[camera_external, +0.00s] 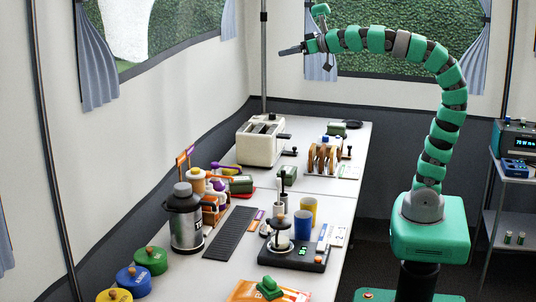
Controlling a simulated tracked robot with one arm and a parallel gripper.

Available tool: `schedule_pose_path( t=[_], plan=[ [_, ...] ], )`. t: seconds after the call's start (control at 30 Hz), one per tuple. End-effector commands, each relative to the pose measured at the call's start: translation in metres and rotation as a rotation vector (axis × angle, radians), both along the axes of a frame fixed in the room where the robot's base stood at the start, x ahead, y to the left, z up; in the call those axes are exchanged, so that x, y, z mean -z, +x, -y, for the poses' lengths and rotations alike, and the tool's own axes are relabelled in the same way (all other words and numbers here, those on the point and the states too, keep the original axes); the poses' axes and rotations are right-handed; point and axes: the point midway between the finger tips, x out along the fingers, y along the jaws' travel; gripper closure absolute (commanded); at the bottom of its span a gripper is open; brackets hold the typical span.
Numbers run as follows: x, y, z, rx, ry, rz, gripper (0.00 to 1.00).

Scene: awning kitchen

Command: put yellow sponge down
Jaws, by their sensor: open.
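My gripper (288,50) is raised high above the far end of the long table (190,270), left of my base, with its fingers pointing left. It is open and holds nothing that I can make out. I cannot pick out a yellow sponge for certain anywhere in this view. A green block-like thing (270,287) lies on an orange packet (245,293) at the table's near edge.
The table holds a cream toaster (261,142), a wooden rack (322,158), a steel flask (184,220), a yellow cup (308,206), a blue cup (302,225) and several lidded jars at the near left. A shelf with a device (516,138) stands right.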

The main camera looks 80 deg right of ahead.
Motion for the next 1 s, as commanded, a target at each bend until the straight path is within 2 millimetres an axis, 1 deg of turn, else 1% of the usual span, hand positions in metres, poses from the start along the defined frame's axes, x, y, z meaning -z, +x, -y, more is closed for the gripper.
schedule_pose_path(
  t=[0.03,0.1,0.2,0.27,0.37,0.57,0.67,0.77,0.87,1.0],
  plan=[
    [-0.021,-0.019,-0.001,-0.038,0.000,0.021,0.09],
    [-0.039,-0.037,-0.003,-0.085,-0.012,0.037,0.09],
    [-0.057,-0.055,-0.005,-0.132,-0.028,0.053,0.09],
    [-0.062,-0.061,-0.005,-0.147,-0.034,0.058,0.09],
    [-0.064,-0.063,-0.006,-0.157,-0.039,0.059,0.09],
    [-0.063,-0.063,-0.006,-0.156,-0.040,0.058,0.09],
    [-0.066,-0.063,-0.006,-0.155,-0.041,0.059,0.09],
    [-0.075,-0.062,-0.006,-0.155,-0.041,0.059,0.09],
    [-0.091,-0.062,-0.006,-0.155,-0.041,0.059,0.09],
    [-0.119,-0.062,-0.006,-0.155,-0.041,0.059,0.09]
  ],
)
